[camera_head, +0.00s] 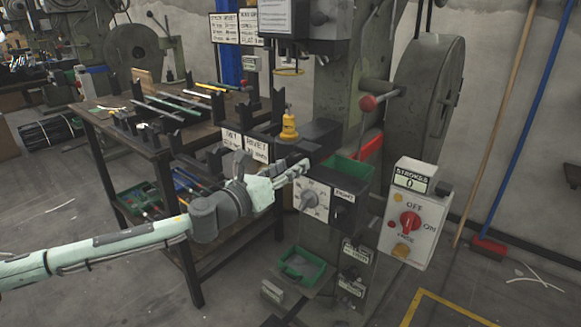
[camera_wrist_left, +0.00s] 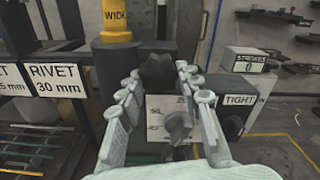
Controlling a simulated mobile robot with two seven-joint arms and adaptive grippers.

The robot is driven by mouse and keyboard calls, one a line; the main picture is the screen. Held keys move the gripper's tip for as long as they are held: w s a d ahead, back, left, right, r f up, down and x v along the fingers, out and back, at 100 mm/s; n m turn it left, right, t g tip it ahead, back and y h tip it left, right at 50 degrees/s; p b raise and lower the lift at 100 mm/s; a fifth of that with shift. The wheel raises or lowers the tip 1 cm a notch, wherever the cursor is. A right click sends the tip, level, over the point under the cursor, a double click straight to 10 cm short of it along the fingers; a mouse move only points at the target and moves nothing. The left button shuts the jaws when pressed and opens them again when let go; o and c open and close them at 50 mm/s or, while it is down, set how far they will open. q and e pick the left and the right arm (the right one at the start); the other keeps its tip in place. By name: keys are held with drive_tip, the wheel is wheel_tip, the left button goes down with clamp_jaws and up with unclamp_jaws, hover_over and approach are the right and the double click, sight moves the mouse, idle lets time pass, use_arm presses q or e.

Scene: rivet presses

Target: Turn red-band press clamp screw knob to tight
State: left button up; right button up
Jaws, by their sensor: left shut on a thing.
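My left gripper (camera_head: 292,172) reaches in from the left to the front of the press, at the press bed. In the left wrist view its two fingers (camera_wrist_left: 163,88) stand on either side of a dark lobed knob (camera_wrist_left: 157,72) and are closed on it. The fingers hide the knob in the head view. A white label reading TIGHT (camera_wrist_left: 240,99) is right of the knob. Below the knob is a grey dial knob (camera_wrist_left: 178,125) on a white numbered plate; it also shows in the head view (camera_head: 310,198). My right gripper is out of view.
A control box (camera_head: 408,222) with a red switch and STROKES counter stands right of the press. A yellow tool marked WIDE (camera_wrist_left: 116,22) is above left of the knob. A workbench (camera_head: 170,140) with rods is left. A green bin (camera_head: 347,170) sits beside the gripper.

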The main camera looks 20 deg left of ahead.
use_arm(q)
drive_tip(key=o, duration=1.2)
drive_tip(key=shift+c, duration=0.2)
drive_tip(key=v, duration=1.2)
